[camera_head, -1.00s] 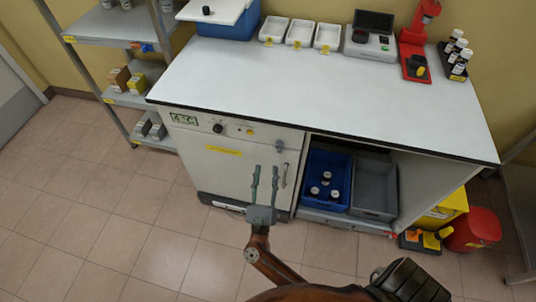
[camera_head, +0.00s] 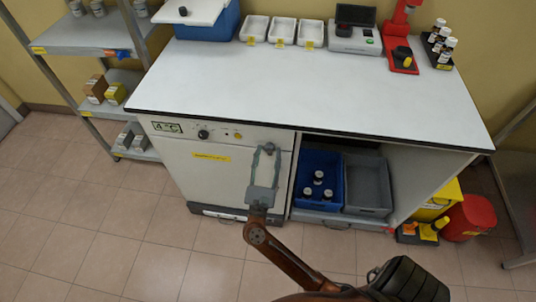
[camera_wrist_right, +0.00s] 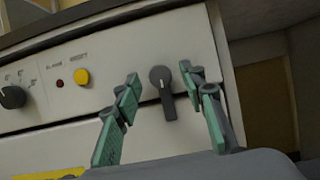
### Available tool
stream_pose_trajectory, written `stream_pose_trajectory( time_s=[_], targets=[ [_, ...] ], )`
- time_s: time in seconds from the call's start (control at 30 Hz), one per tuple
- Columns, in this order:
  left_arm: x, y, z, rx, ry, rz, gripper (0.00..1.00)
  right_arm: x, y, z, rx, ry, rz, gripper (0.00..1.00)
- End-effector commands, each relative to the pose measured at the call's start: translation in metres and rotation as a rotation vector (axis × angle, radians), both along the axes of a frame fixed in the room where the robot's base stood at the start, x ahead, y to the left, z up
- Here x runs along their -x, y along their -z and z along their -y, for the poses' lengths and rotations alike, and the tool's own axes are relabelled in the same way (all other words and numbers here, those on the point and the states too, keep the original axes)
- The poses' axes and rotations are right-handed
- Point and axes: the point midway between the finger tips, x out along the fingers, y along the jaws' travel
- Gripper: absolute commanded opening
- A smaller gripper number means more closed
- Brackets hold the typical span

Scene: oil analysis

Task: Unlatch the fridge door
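The white fridge (camera_head: 212,178) stands under the left part of the counter, its door closed. Its latch, a dark grey turning handle pointing downward, shows in the right wrist view (camera_wrist_right: 164,94), near the door's upper right corner. My right gripper (camera_head: 266,150) is in front of the door. In the wrist view its two greenish fingers are open (camera_wrist_right: 160,75), with the latch showing between their tips. Neither finger clearly touches it. My left gripper is not in view.
A control panel with a black knob (camera_wrist_right: 13,97) and a yellow button (camera_wrist_right: 81,76) lies left of the latch. The counter (camera_head: 300,95) overhangs above. Right of the fridge are a blue crate (camera_head: 311,203) and a grey crate (camera_head: 367,186). The floor in front is clear.

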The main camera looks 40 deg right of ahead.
Motion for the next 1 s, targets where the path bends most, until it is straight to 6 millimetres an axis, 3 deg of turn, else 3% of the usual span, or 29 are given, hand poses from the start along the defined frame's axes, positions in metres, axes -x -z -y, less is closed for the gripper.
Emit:
stream_pose_trajectory(
  time_s=[0.17, 0.7, 1.0],
  targets=[
    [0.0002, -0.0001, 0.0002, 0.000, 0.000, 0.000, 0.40, 0.0001, 0.0000, 0.0000, 0.000, 0.000, 0.000, 0.36],
    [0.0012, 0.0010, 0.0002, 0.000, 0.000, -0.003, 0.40, 0.0001, 0.0004, -0.0005, 0.000, -0.001, 0.000, 0.00],
    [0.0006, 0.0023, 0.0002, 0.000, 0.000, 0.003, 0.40, 0.0005, -0.0008, 0.0002, 0.011, -0.001, -0.012, 0.00]
  ],
)
